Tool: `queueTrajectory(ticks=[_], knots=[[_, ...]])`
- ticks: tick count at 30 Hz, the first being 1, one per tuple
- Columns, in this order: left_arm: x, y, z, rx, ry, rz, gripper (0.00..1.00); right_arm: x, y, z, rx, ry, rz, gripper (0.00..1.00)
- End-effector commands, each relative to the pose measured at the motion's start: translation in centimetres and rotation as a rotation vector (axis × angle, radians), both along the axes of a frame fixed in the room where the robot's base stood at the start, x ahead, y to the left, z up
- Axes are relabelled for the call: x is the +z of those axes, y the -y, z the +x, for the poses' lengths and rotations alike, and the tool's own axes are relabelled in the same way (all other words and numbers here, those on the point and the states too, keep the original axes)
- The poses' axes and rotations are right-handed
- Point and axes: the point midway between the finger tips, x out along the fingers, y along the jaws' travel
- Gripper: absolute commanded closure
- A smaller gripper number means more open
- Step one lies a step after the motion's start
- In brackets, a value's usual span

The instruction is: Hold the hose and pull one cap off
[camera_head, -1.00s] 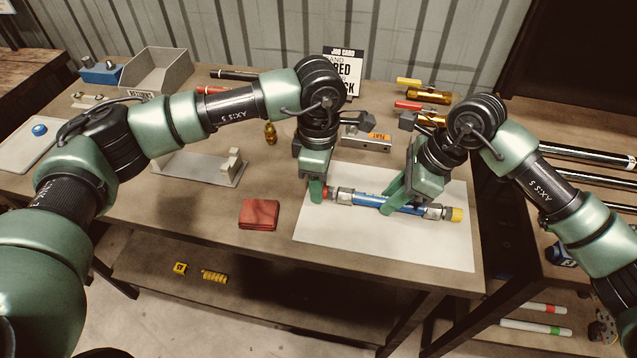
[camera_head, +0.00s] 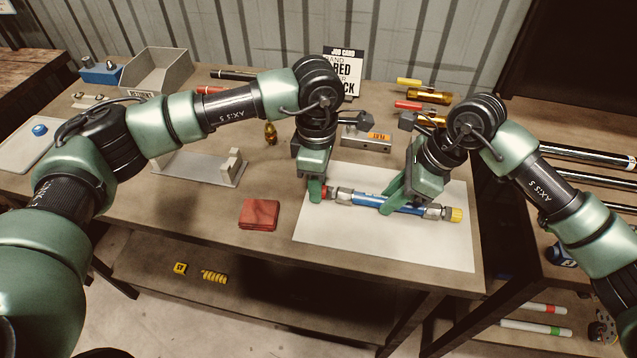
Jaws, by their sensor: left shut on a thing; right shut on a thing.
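A short blue hose (camera_head: 371,200) with metal end fittings lies along a white sheet (camera_head: 340,246) on the bench. A yellow cap (camera_head: 456,215) is on its right end. A red cap (camera_head: 324,192) is at its left end, mostly hidden by my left gripper. My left gripper (camera_head: 317,194) is shut on the red cap. My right gripper (camera_head: 396,205) is shut around the blue hose, right of its middle. The red cap is against the left fitting; I cannot tell whether there is a gap.
A folded red cloth (camera_head: 259,214) lies left of the sheet. A grey bin (camera_head: 157,74), a metal bracket (camera_head: 203,168), a small brass part (camera_head: 270,134) and a job card (camera_head: 344,68) stand farther back. The front of the sheet is clear.

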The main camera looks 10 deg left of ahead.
Motion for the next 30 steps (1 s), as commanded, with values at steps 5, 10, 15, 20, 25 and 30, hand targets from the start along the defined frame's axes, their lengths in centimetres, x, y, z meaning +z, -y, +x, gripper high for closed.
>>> queueTrajectory(ticks=[5, 10, 15, 20, 25, 30], knots=[[-0.1, -0.6, 0.1, 0.006, 0.000, 0.008, 1.00, 0.0, 0.2, 0.0, -0.001, -0.001, -0.005, 1.00], [-0.1, -0.9, 0.1, 0.007, 0.000, 0.009, 1.00, -0.1, 0.2, 0.0, -0.001, -0.001, -0.006, 1.00], [-0.1, -1.1, 0.1, 0.008, 0.000, 0.010, 1.00, -0.1, 0.3, 0.0, -0.001, -0.003, -0.007, 1.00], [-0.1, -1.3, 0.1, 0.009, 0.000, 0.010, 1.00, -0.1, 0.3, 0.0, -0.001, -0.002, -0.007, 1.00], [-0.1, -1.4, 0.1, 0.008, 0.000, 0.009, 1.00, -0.1, 0.3, 0.0, -0.001, -0.002, -0.008, 1.00], [-0.1, -1.7, 0.1, 0.006, 0.000, 0.007, 1.00, -0.1, 0.3, 0.0, -0.001, -0.002, -0.007, 1.00]])
